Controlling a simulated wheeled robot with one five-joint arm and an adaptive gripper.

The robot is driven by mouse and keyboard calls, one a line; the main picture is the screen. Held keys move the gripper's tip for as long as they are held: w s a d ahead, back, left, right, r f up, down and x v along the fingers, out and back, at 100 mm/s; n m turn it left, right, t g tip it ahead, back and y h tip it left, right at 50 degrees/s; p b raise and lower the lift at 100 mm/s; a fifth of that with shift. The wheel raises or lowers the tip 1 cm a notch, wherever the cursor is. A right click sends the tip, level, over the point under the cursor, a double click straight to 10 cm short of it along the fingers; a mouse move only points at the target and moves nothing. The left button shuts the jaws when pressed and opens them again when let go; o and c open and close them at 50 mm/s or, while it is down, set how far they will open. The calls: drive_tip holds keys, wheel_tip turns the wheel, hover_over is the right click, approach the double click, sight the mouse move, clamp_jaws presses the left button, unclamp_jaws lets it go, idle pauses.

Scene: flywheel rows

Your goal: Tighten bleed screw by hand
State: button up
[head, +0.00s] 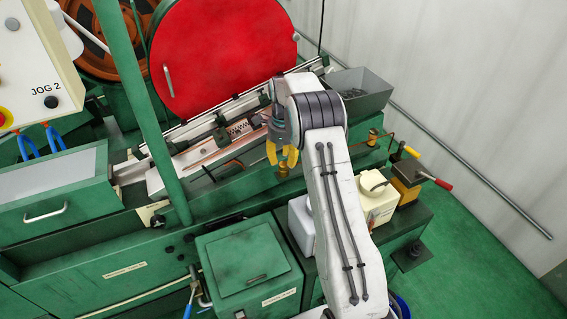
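My gripper (282,160) hangs in the middle of the head view, with its yellow fingers pointing down and spread apart. A small brass fitting (284,171) shows at and just below the fingertips, on the green machine's front ledge. It may be the bleed screw, but it is too small to be sure. I cannot tell whether either finger touches it. A second brass fitting (374,135) stands farther right on the machine, clear of my gripper.
A red round cover (215,50) stands behind the ledge. A grey bin (360,97) with dark parts is at the right. Cream containers (378,200), a red-handled lever (436,182) and a green box (248,265) are in front. Green floor (480,260) is free at right.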

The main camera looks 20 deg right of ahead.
drive_tip(key=shift+r, duration=0.35)
drive_tip(key=o, duration=0.7)
drive_tip(key=shift+c, duration=0.5)
drive_tip(key=c, duration=0.5)
